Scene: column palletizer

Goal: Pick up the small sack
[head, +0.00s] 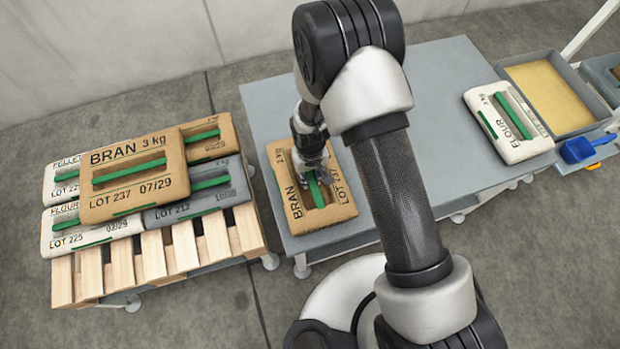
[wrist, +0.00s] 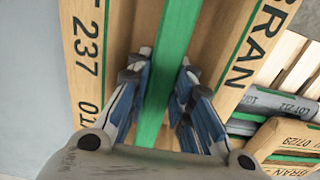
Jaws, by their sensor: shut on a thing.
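A small brown BRAN sack (head: 342,203), LOT 237, is at the left end of the grey table (head: 450,75). A green strap handle (head: 316,190) runs along its middle. My gripper (head: 314,172) is above the sack, shut on this strap. In the wrist view, the fingers (wrist: 161,68) stand on both sides of the green strap (wrist: 155,110), over the brown sack face (wrist: 88,75). I cannot tell whether the sack rests on the table or hangs slightly above it.
Left of the table, a wooden pallet (head: 155,254) carries several stacked sacks, a BRAN sack (head: 117,203) on top. A white FLOUR sack (head: 491,126) lies at the table's right. Beyond it are a grey bin (head: 510,72) and a blue scoop (head: 577,150). The table's middle looks clear.

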